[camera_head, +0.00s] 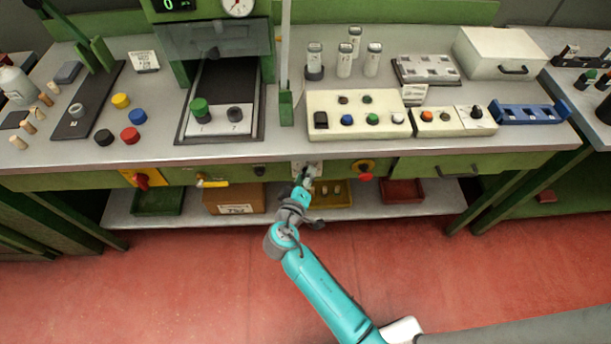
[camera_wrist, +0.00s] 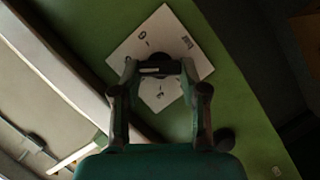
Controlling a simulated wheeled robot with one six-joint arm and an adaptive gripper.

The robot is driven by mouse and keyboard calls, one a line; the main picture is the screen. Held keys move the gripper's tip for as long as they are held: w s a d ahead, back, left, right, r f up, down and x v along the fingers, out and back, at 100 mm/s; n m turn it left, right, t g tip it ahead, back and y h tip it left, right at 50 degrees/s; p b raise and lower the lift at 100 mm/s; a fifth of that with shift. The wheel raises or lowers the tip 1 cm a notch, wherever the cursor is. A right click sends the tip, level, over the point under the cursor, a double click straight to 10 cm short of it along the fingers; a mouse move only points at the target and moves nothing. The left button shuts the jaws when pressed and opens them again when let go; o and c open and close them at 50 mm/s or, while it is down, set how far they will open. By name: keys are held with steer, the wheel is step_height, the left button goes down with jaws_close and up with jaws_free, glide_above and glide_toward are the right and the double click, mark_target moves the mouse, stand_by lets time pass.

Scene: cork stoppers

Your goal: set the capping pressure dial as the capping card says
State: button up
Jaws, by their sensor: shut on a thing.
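The dial is a dark round knob (camera_wrist: 162,62) on a white square plate with dark marks (camera_wrist: 142,37). The plate (camera_head: 313,165) is on the green front of the bench. My gripper (camera_wrist: 160,70) is shut on the dial, with one finger on each side of it. In the head view my gripper (camera_head: 306,181) reaches up to the plate and hides the dial. A small printed card (camera_head: 145,60) stands at the back left of the bench, and another (camera_head: 414,93) stands behind the button panel. Neither can be read from here.
On the same bench front are a red knob on a yellow plate (camera_head: 142,180), a yellow handle (camera_head: 212,183), a dark knob (camera_head: 260,171) and another red knob (camera_head: 365,176). A lower shelf (camera_head: 346,213) holds trays and a box. The red floor in front is clear.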

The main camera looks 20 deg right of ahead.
steer(key=shift+a+f+n+t+h, duration=0.1)
steer(key=shift+n+t+h, duration=0.25)
steer(key=shift+n, duration=0.65)
steer(key=shift+d+f+n+t+h, duration=0.15)
steer(key=shift+n+h, duration=0.3)
steer(key=shift+n, duration=0.55)
steer(key=shift+a+f+n+t+h, duration=0.15)
steer(key=shift+n+h, duration=0.25)
steer(key=shift+n, duration=0.6)
steer(key=o, duration=1.1)
steer(key=shift+o, duration=0.2)
steer(key=v, duration=1.2)
steer(key=shift+f, duration=0.15)
